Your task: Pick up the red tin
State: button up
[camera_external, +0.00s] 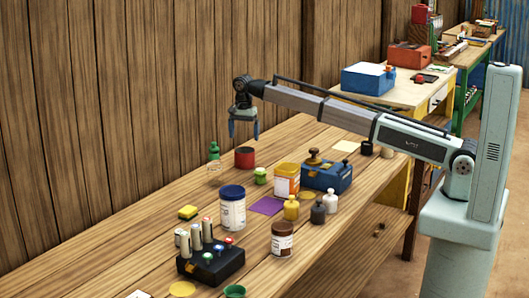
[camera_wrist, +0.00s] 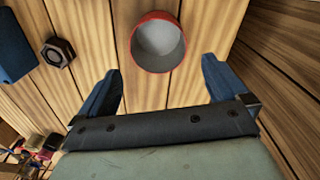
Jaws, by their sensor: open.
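The red tin (camera_external: 245,158) stands upright on the wooden bench near its back edge, in the external view. In the wrist view the red tin (camera_wrist: 158,42) shows from above, with a red rim and a pale grey inside, and it looks empty. My gripper (camera_external: 243,138) hangs pointing down just above the tin. Its two blue fingers (camera_wrist: 162,78) are apart with nothing between them. In the wrist view the tin lies beyond the fingertips, roughly centred between them. The gap in height between fingertips and tin is hard to tell.
A green bottle (camera_external: 214,152) stands close left of the tin, and a small green pot (camera_external: 261,176) is in front. An orange-labelled tub (camera_external: 287,180), a blue box (camera_external: 327,175) and a blue-lidded jar (camera_external: 232,208) stand nearer. The plank wall (camera_external: 130,110) rises behind the bench.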

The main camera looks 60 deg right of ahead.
aim_at(245, 156)
notch_tip(245, 156, down, 11)
jog(key=shift+s+r, duration=0.1)
jog(key=c, duration=0.8)
jog(key=shift+c, duration=0.2)
jog(key=shift+r, duration=0.15)
